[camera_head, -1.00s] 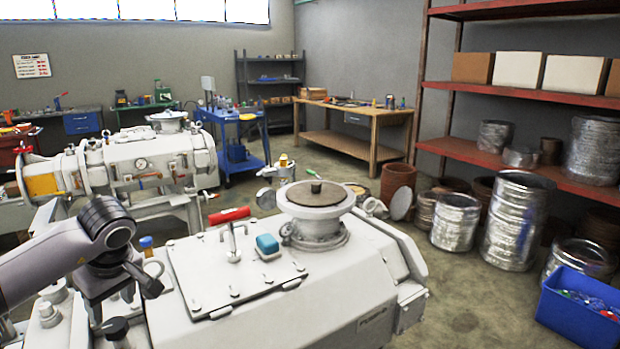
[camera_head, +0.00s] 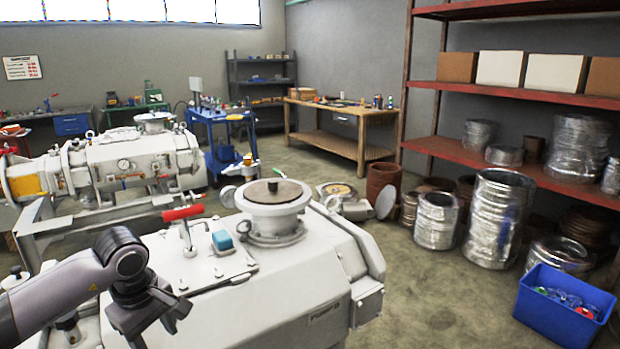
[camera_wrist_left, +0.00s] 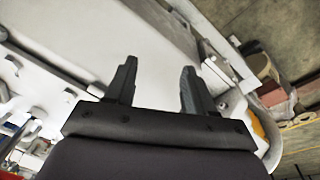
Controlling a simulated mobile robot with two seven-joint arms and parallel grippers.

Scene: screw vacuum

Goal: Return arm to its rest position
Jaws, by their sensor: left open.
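My left arm (camera_head: 75,285) comes in from the lower left in the head view, in front of the white vacuum pump (camera_head: 265,300). My left gripper (camera_wrist_left: 158,80) is open and empty in the left wrist view, its two dark fingers well apart with a pale surface behind them. In the head view its fingertips cannot be made out. A red-handled tool (camera_head: 183,213) stands upright on the pump's top plate, beside a blue block (camera_head: 222,241). The round flange (camera_head: 273,193) is on top of the pump. My right gripper is not in view.
A second white pump (camera_head: 125,165) stands behind on the left. A blue cart (camera_head: 220,150) and a wooden workbench (camera_head: 350,110) are farther back. A red shelf (camera_head: 510,90), metal drums (camera_head: 500,215) and a blue bin (camera_head: 565,310) are at right. Open floor lies between pump and bin.

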